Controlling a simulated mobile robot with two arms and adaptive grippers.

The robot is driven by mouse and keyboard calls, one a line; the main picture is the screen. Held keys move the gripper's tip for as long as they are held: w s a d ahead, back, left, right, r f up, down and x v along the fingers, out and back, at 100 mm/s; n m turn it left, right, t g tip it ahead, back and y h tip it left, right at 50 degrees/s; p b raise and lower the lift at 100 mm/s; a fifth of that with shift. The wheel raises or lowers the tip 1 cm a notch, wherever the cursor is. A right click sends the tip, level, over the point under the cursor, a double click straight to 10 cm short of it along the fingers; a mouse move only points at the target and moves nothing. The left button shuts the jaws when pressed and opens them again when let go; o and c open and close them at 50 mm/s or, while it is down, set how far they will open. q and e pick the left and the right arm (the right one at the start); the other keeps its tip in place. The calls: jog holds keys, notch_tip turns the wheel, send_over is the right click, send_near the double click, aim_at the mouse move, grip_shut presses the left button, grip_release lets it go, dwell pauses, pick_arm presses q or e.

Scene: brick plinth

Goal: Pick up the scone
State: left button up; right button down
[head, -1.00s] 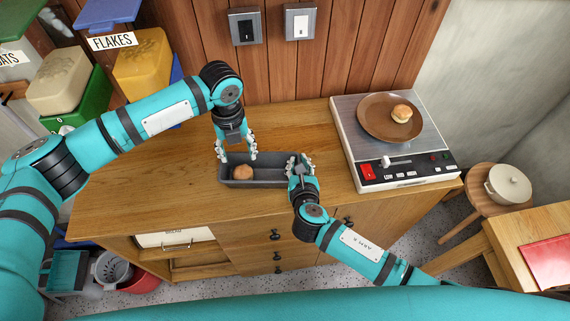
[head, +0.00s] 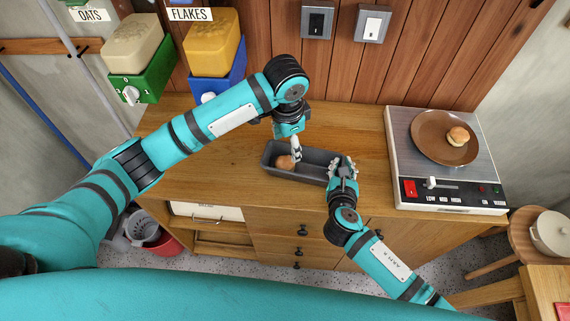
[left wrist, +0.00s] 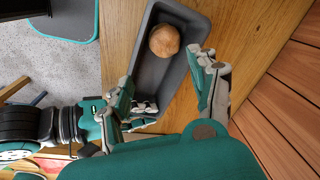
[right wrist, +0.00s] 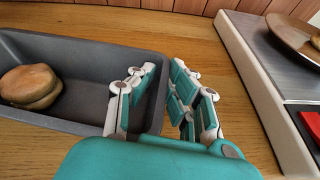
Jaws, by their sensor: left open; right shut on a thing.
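A round, golden-brown scone (head: 286,162) lies in the left part of a grey loaf tin (head: 316,174). The scone also shows in the left wrist view (left wrist: 164,40) and the right wrist view (right wrist: 30,86). My left gripper (head: 296,148) is open above the tin, close to the scone; in the left wrist view its fingers are spread, with the scone beyond their tips and nothing between them. My right gripper (head: 342,166) is shut on the tin's right end wall, one finger inside and one outside in the right wrist view.
A similar round bake (head: 458,136) sits on a brown plate (head: 428,134) on the hotplate appliance (head: 404,172) at right. Dispensers (head: 212,42) stand at back left. Bare wooden counter (head: 225,150) surrounds the tin. Wall switches (head: 372,24) are behind.

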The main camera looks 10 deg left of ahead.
aim_at(284, 162)
pick_arm(q)
jog(key=f+n, duration=0.3)
jog(key=a+f+n, duration=0.1)
jog(key=f+n, duration=0.2)
jog(key=f, duration=0.1)
jog(key=w+f+n, duration=0.1)
jog(key=f+n, duration=0.3)
jog(key=shift+w+a+f, duration=0.1)
jog(key=shift+a+f, duration=0.05)
jog(key=shift+f, duration=0.1)
jog(key=c, duration=0.7)
notch_tip(284, 162, up, 10)
jog(key=shift+r, duration=0.1)
jog(key=shift+c, duration=0.2)
jog(key=shift+w, duration=0.1)
pick_arm(e)
jog(key=c, duration=1.3)
grip_release()
jog(key=shift+o, duration=0.2)
jog(key=shift+s, duration=0.1)
